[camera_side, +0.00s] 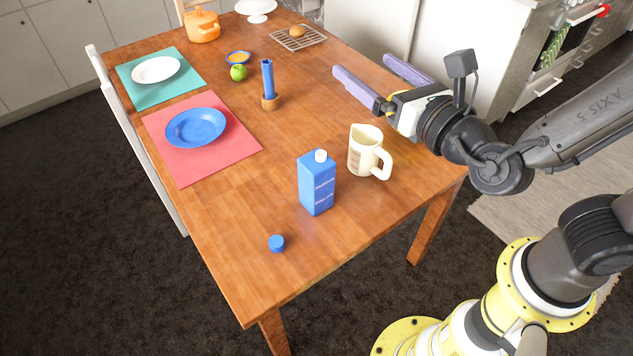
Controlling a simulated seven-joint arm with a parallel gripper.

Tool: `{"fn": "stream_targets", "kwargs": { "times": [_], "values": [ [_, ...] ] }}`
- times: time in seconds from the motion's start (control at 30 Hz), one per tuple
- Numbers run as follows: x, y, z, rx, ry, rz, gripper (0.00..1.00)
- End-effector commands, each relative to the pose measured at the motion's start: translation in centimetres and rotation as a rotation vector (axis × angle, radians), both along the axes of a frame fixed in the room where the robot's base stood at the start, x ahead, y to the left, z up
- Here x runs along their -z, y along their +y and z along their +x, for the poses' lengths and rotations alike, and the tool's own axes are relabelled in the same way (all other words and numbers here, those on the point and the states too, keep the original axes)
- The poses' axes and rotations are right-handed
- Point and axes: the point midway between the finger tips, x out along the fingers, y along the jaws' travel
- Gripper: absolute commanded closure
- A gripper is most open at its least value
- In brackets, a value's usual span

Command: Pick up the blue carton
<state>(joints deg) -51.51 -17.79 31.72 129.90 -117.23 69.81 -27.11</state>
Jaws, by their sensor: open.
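The blue carton (317,186) stands upright on the wooden table, toward its near right part. It has a white cap on top and pale lettering on one side. My gripper (370,77) is open, with two purple fingers spread apart and nothing between them. It is above the right edge of the table, up and to the right of the carton and well apart from it.
A cream jug (364,153) stands close to the carton's right. A small blue cap (277,243) lies nearer. The table's near left part is clear.

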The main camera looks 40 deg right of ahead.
Motion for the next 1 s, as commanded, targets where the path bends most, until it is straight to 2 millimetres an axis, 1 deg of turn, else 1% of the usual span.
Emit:
{"fn": "stream_targets", "kwargs": {
  "times": [0.03, 0.07, 0.1, 0.17, 0.2, 0.27, 0.3, 0.37, 0.4, 0.47, 0.5, 0.6, 0.7, 0.8, 0.9, 1.0],
  "values": [
    [0.5, 2.3, -0.4, -0.081, -0.011, -0.062, 0.0],
    [0.7, 3.6, -0.6, -0.128, -0.02, -0.097, 0.0],
    [2.9, 3.2, -0.5, -0.117, -0.011, -0.105, 0.0],
    [5.4, 3.0, -0.5, -0.111, -0.011, -0.103, 0.0],
    [7.1, 3.0, -0.5, -0.111, -0.01, -0.102, 0.0],
    [9.7, 2.9, -0.5, -0.11, -0.01, -0.102, 0.0],
    [11.4, 2.9, -0.5, -0.109, -0.01, -0.1, 0.0],
    [14.0, 2.9, -0.5, -0.109, -0.011, -0.098, 0.0],
    [15.8, 2.8, -0.5, -0.11, -0.011, -0.097, 0.0],
    [18.4, 2.8, -0.5, -0.109, -0.012, -0.096, 0.0],
    [20.1, 2.9, -0.5, -0.109, -0.014, -0.094, 0.0],
    [24.2, 2.8, -0.5, -0.108, -0.016, -0.09, 0.0],
    [27.3, 2.8, -0.5, -0.106, -0.019, -0.086, 0.0],
    [29.6, 2.8, -0.5, -0.106, -0.02, -0.084, 0.0],
    [30.8, 2.9, -0.4, -0.106, -0.022, -0.08, 0.0],
    [31.3, 2.9, -0.2, -0.104, -0.022, -0.079, 0.0]
  ]
}}
